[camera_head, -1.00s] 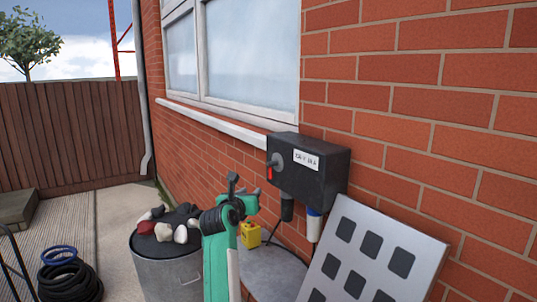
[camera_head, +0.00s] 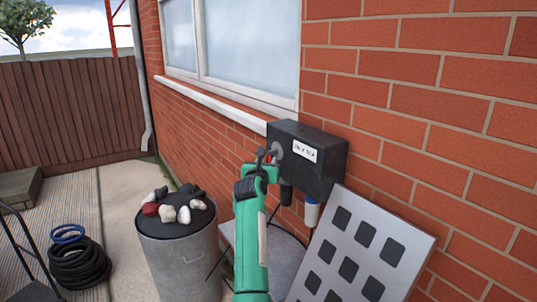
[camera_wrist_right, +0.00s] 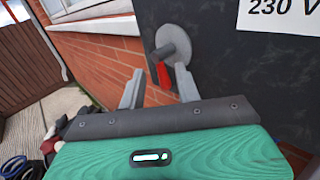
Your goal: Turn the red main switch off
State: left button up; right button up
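The red main switch shows in the right wrist view as a red handle (camera_wrist_right: 163,75) hanging down from a round grey disc (camera_wrist_right: 173,44). It is mounted on the black box (camera_head: 322,171) on the brick wall, which has a white label. In the right wrist view, the right gripper (camera_wrist_right: 159,71) is open. The red handle appears between its two fingers, a little beyond them; I cannot tell whether they touch. My left gripper is not in view.
A grey bin (camera_head: 186,262) with several stones on its lid stands left of my right arm. A white panel with dark squares (camera_head: 398,221) leans against the wall at right. Black and blue hose coils (camera_head: 77,266) lie on the paving at left.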

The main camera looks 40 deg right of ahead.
jog(key=shift+p+x, duration=0.3)
jog(key=shift+x, duration=1.15)
jog(key=c, duration=0.7)
jog(key=shift+f+b, duration=0.2)
jog(key=shift+b, duration=0.35)
jog(key=b, duration=0.3)
jog(key=shift+f+m+h, duration=0.15)
jog(key=shift+m+h, duration=0.15)
jog(key=shift+m, duration=0.1)
jog(key=shift+r+t+b, duration=0.25)
jog(key=shift+t+b, duration=0.05)
jog(key=shift+b, duration=0.4)
